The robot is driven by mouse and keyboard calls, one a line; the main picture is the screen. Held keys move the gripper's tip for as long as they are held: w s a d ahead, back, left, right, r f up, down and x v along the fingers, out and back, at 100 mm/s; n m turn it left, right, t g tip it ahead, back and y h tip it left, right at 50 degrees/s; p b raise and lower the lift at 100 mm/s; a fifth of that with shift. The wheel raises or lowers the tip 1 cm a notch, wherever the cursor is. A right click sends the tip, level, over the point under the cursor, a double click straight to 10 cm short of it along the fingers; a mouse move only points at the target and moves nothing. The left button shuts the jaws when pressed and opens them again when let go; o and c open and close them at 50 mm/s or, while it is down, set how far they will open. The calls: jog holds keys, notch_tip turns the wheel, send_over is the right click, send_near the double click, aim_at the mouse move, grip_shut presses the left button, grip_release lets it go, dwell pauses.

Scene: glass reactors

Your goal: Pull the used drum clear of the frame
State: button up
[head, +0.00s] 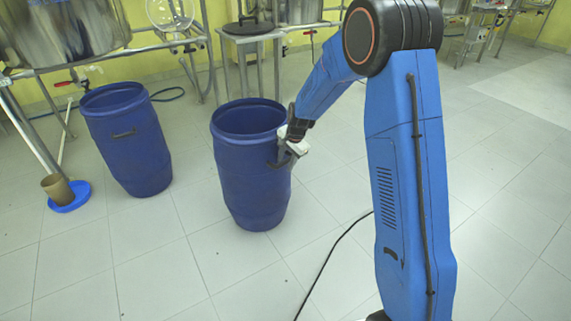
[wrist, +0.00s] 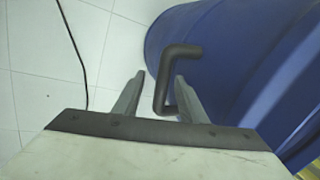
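Two open-topped blue drums stand upright on the floor in the head view. The right drum (head: 247,180) is by my gripper (head: 288,150), and the left drum (head: 127,148) stands close to the metal frame (head: 35,135). The pictures do not show which one is the used drum. In the wrist view, the right drum's blue wall (wrist: 235,60) fills the upper right. Its dark bent handle (wrist: 165,75) lies between the fingers of my gripper (wrist: 158,92). The fingers are apart, with a visible gap on the left side of the handle, so my gripper is open around it.
A blue dish (head: 70,197) with a brown cup (head: 57,187) sits on the floor left of the left drum. A small metal stand (head: 248,40) is behind the right drum. A black cable (head: 325,262) lies on the floor. The tiled floor in front (head: 170,265) is mostly clear.

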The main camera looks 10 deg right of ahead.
jog(key=v, duration=1.6)
jog(key=shift+s+r, duration=0.1)
jog(key=shift+r, duration=0.05)
jog(key=s+d+r+n, duration=0.2)
jog(key=s+r, duration=0.2)
jog(key=s, duration=0.3)
jog(key=s+d+r+n+t, duration=0.1)
jog(key=s+d+r+n, duration=0.15)
jog(key=s, duration=0.45)
jog(key=s+d+r+n, duration=0.1)
jog(key=s+r, duration=0.3)
jog(key=s, duration=0.3)
jog(key=s+d+n+h, duration=0.1)
jog(key=s+d+n, duration=0.1)
jog(key=s, duration=0.9)
jog(key=s+d+f+n+t+h, duration=0.1)
jog(key=s+d+n, duration=0.2)
jog(key=s, duration=0.9)
jog(key=shift+f, duration=0.3)
